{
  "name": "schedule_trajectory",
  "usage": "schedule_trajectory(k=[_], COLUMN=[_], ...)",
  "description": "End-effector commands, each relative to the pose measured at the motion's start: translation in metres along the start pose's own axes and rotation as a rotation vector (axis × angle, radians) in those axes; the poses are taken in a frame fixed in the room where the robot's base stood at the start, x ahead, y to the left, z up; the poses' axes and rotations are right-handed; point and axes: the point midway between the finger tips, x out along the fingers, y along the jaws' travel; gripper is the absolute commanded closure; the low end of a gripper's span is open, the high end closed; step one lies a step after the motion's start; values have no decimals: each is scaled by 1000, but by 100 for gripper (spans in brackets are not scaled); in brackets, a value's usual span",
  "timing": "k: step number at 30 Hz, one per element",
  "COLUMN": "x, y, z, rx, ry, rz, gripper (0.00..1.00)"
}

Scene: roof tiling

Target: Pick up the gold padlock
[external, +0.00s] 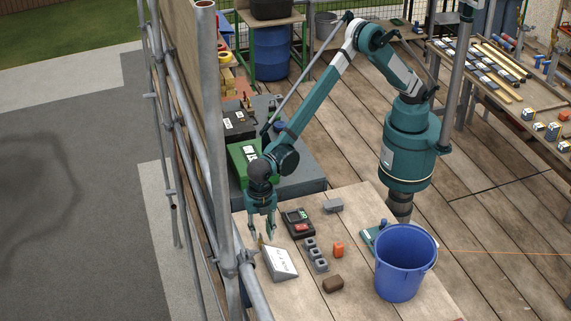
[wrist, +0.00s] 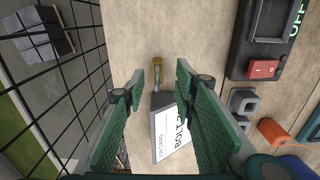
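The gold padlock (wrist: 157,72) lies on the wooden table top in the wrist view, between my fingertips in the picture and just beyond the top edge of a wedge-shaped card stand (wrist: 170,130). In the external view only a small gold bit of the padlock (external: 261,243) shows, beside my gripper and the card stand (external: 280,264). My gripper (external: 261,232) points down over the padlock. Its two green fingers (wrist: 157,78) are spread apart with nothing held between them. I cannot tell the exact height of the fingertips above the padlock.
A black device with a red switch (external: 299,223) lies right of my gripper. Grey blocks (external: 316,255), an orange item (external: 338,249), a brown lump (external: 333,284) and a blue bucket (external: 402,265) stand farther right. Scaffold poles (external: 212,150) and mesh border the left side.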

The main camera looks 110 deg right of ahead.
Motion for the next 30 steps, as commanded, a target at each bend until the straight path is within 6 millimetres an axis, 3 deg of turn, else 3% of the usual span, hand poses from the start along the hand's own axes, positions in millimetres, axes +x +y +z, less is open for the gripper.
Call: schedule_trajectory(k=[12, 30], x=[42, 45], y=[4, 4], z=[-2, -2], rx=[0, 0], ry=[0, 0], rz=[0, 0], gripper=[72, 72])
